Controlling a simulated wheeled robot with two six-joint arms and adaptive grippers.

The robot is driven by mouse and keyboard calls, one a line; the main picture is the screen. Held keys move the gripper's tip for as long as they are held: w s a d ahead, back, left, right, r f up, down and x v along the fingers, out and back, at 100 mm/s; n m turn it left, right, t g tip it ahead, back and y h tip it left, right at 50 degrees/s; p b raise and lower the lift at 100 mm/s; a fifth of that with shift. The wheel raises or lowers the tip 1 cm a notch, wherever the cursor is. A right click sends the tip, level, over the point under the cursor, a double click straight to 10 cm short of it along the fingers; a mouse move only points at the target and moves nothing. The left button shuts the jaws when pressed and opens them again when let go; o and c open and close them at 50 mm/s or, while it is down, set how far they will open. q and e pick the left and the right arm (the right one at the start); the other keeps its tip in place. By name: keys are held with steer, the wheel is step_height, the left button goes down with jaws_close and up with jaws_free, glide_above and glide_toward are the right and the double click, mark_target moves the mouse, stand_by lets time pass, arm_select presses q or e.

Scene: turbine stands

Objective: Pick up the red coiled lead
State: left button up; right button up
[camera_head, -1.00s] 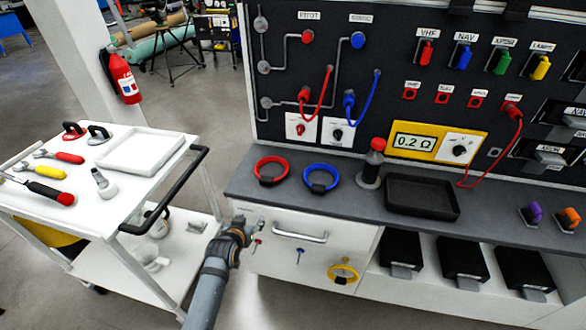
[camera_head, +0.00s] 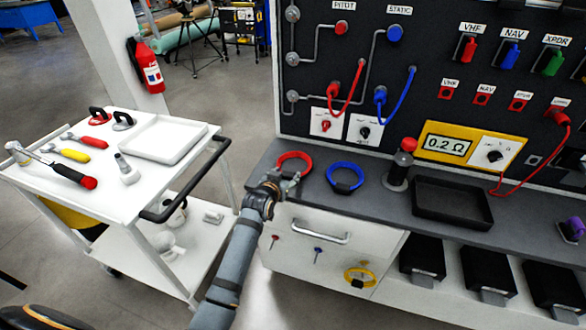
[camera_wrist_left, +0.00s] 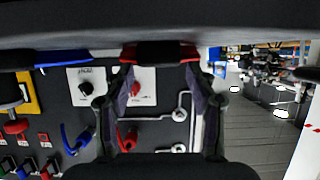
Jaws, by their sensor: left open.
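The red coiled lead (camera_head: 295,156) lies flat on the grey bench top near its left end, its dark tie at the near side. My left gripper (camera_head: 284,181) is at the bench's front edge, just in front of the red lead and partly covering its near side. In the left wrist view its two fingers (camera_wrist_left: 160,80) are apart, with the red lead (camera_wrist_left: 160,53) showing between and beyond them. Nothing is held; contact with the lead cannot be told. My right gripper is not in view.
A blue coiled lead (camera_head: 345,177) lies close to the right of the red one. A red-capped post (camera_head: 400,165) and a black tray (camera_head: 452,204) stand farther right. The upright panel (camera_head: 330,75) rises behind. A white cart (camera_head: 150,195) stands at left.

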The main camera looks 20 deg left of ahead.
mark_target(289, 173)
arm_select(q)
steer(key=x, duration=0.4)
steer(key=shift+s+f, duration=0.1)
steer(key=shift+f, duration=0.05)
steer(key=shift+s, duration=0.1)
steer(key=shift+c, duration=0.6)
jaws_close()
